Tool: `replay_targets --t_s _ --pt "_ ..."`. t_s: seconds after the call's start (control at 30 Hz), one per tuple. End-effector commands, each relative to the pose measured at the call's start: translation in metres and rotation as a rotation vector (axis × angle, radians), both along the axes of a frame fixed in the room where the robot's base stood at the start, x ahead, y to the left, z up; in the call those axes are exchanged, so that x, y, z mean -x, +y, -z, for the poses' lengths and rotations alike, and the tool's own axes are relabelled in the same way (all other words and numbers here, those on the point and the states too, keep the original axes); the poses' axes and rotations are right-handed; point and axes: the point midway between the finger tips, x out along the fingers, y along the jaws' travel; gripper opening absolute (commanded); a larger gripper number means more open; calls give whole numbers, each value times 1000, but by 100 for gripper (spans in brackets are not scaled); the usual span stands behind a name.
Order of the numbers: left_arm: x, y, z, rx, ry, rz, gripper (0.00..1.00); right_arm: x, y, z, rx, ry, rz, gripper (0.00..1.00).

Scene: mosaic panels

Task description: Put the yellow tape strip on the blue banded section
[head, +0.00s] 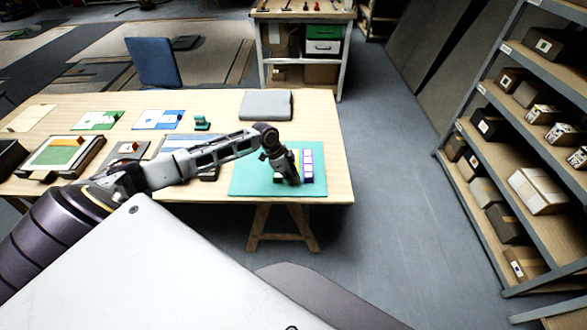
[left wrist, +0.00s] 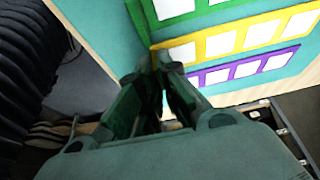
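The yellow tape strip (left wrist: 241,38) bears a row of white squares. In the left wrist view it lies on a teal mat (head: 250,183) between a green strip (left wrist: 215,4) and a purple strip (left wrist: 228,73). My left gripper (head: 292,180) is low over the mat, its fingertips (left wrist: 153,68) at the near left end of the yellow strip. The fingers are close together; I cannot tell whether they grip it. In the head view, the arm and gripper hide most of this strip. A blue-and-white panel (head: 158,119) lies farther left on the table. My right gripper is out of view.
A grey closed case (head: 265,104) and a small green object (head: 201,122) stand on the wooden table (head: 330,150). Other panels and a framed green board (head: 58,154) lie to the left. A shelf rack (head: 520,150) stands right, across clear floor.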

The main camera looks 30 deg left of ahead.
Motion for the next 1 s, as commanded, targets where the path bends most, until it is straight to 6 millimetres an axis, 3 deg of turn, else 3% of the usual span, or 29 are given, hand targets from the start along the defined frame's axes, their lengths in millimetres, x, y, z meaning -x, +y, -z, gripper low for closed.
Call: replay_targets --t_s 0.57,1.0 --pt "0 1 -11 0 -1 0 0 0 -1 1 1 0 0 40" --pt "-1 1 -70 0 -2 -1 0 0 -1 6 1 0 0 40"
